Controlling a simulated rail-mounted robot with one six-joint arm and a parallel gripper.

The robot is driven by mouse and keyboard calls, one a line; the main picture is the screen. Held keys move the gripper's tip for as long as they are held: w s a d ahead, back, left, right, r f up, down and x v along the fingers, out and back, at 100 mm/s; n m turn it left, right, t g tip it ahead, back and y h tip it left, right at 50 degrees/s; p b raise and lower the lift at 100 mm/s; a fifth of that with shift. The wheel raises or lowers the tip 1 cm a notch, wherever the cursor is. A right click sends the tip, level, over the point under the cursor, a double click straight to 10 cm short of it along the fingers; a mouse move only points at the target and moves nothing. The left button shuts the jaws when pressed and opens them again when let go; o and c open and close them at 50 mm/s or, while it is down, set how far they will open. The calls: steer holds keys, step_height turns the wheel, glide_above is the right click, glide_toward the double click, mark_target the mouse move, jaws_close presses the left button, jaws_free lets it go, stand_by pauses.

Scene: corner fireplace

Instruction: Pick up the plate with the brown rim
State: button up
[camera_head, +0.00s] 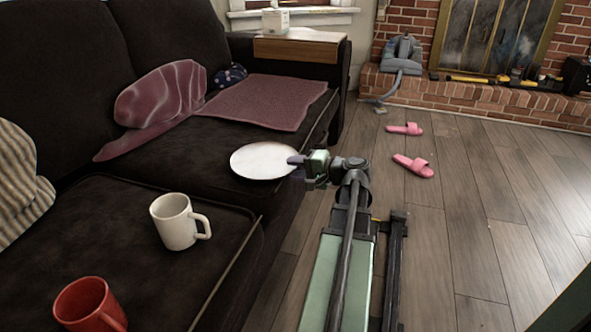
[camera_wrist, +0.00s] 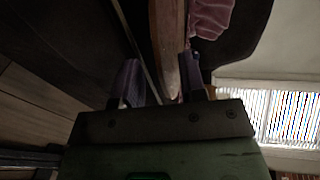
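The plate (camera_head: 263,161) looks white with a thin darker rim and lies on the dark sofa seat, close to its front edge. My gripper (camera_head: 296,160) is at the plate's right edge, with its purple fingers pointing left. In the wrist view the plate (camera_wrist: 165,45) shows nearly edge-on as a narrow brownish band between the fingers. My gripper (camera_wrist: 159,72) has its fingers apart there, and the band is nearer the right finger. The left finger has a clear gap to it. Part of the plate's right edge is hidden by the fingers in the head view.
A white mug (camera_head: 175,222) and a red mug (camera_head: 88,305) stand on the nearer sofa seat (camera_head: 120,200). A pink blanket (camera_head: 265,102) lies behind the plate. Pink slippers (camera_head: 413,165), a vacuum cleaner (camera_head: 400,55) and a brick hearth (camera_head: 470,95) are right. Wooden floor is mostly clear.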

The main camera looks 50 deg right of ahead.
steer(key=shift+c, duration=0.4)
jaws_close()
steer(key=s+d+r+p, duration=0.2)
steer(key=s+r+p, duration=0.2)
steer(key=s, duration=0.3)
steer(key=s+d+r+p, duration=0.1)
steer(key=s+r+p, duration=0.3)
steer(key=s, duration=0.3)
step_height(320, 180, up, 54)
steer(key=p, duration=5.3)
steer(key=shift+w+f+p, duration=0.2)
steer(key=shift+p, duration=0.1)
